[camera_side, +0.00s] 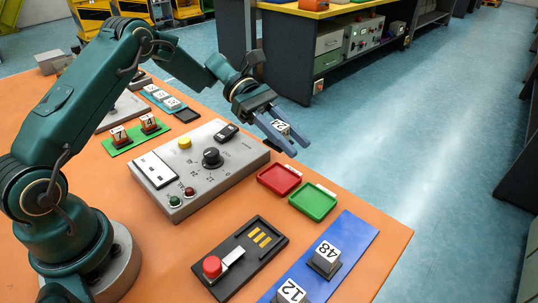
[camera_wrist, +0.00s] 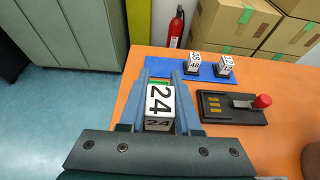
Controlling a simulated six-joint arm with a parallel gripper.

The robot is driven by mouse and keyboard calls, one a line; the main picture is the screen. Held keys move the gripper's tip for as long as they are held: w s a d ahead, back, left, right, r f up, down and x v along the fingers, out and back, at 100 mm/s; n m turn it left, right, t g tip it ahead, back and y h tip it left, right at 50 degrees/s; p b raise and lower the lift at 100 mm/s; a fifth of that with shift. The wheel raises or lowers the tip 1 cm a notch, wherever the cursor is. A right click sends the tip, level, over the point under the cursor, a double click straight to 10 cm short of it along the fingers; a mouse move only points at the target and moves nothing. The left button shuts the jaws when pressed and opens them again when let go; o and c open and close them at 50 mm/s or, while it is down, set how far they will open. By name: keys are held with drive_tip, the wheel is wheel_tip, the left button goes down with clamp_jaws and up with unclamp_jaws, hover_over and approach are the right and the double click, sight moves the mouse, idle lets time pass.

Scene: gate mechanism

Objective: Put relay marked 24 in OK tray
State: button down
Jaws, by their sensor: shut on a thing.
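My gripper (camera_side: 288,138) is shut on the white relay marked 24 (camera_side: 282,127) and holds it in the air. The relay's 24 reads clearly between the fingers in the wrist view (camera_wrist: 159,103). In the side view they appear above and beyond a red tray (camera_side: 279,179) and a green tray (camera_side: 313,202), near the table's far edge. Both trays look empty. Their white labels are too small to read, so I cannot tell by label which is the OK tray. In the wrist view, a strip of green shows just past the relay; the rest there is hidden.
A grey control box (camera_side: 200,168) with knobs stands left of the trays. A black panel with a red knob (camera_side: 240,257) lies in front. A blue strip (camera_side: 347,237) carries relays marked 48 (camera_side: 325,257) and 12 (camera_side: 291,292).

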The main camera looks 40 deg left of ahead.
hover_over(325, 209)
wheel_tip(325, 209, down, 5)
drive_tip(key=shift+a+f, duration=0.1)
drive_tip(key=shift+f, duration=2.2)
drive_tip(key=c, duration=0.6)
unclamp_jaws()
drive_tip(key=shift+f, duration=0.1)
